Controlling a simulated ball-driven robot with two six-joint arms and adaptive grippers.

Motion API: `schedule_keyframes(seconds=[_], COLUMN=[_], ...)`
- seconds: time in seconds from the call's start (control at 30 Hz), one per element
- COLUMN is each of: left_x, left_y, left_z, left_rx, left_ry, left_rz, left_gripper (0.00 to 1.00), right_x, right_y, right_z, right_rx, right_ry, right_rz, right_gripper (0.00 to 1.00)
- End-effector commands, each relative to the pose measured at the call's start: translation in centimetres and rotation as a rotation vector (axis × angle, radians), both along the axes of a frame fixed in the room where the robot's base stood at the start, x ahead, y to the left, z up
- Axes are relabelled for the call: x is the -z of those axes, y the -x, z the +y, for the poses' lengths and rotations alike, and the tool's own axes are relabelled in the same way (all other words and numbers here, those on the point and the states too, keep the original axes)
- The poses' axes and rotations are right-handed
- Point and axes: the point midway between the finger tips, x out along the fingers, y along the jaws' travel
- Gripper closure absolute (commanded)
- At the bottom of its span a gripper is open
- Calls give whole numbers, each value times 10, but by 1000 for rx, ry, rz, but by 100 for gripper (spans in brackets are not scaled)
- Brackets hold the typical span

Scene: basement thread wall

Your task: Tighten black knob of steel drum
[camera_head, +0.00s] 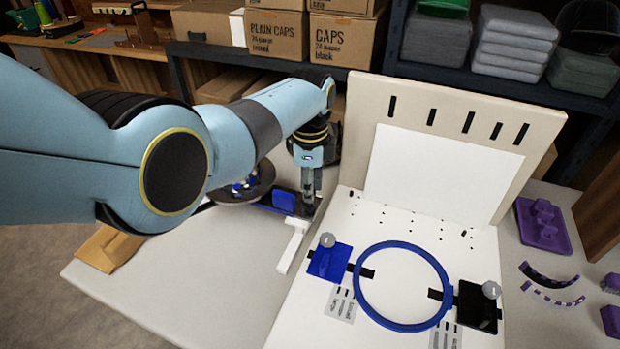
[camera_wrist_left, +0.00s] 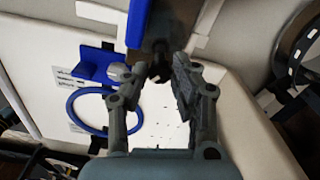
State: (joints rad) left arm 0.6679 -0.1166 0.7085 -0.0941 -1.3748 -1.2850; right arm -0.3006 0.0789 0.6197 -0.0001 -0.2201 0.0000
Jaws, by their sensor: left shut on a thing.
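My left gripper (camera_head: 309,190) reaches down at the back left of the white board, at the end of a dark bar. In the left wrist view, the fingertips of my left gripper (camera_wrist_left: 159,80) close from both sides on a small black knob (camera_wrist_left: 158,70), which is partly hidden. A blue part is just above it. In the head view the knob is hidden behind the fingers. A dark round disc (camera_head: 238,196), perhaps the steel drum, is left of the gripper, partly covered by my arm. My right gripper is not in view.
A blue block (camera_head: 284,202) sits on the dark bar. A white T-shaped piece (camera_head: 292,246) lies beside the board. A blue hoop (camera_head: 356,290) is held on the board between blue and black clamps. Purple parts (camera_head: 543,225) lie at right.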

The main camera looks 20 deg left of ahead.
Motion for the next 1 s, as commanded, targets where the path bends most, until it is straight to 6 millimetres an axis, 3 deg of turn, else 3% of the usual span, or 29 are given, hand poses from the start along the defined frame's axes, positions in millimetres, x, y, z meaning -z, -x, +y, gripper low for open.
schedule_keyframes(seconds=[0.6,1.0], left_x=[-1,-1], left_y=[-1,-1], left_z=[0,-1], left_rx=[523,670], left_ry=[1,1], left_rz=[-2,-3], left_gripper=[100,100], right_x=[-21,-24], right_y=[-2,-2], right_z=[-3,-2], right_rx=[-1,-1], right_ry=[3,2], right_rz=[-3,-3], right_gripper=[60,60])
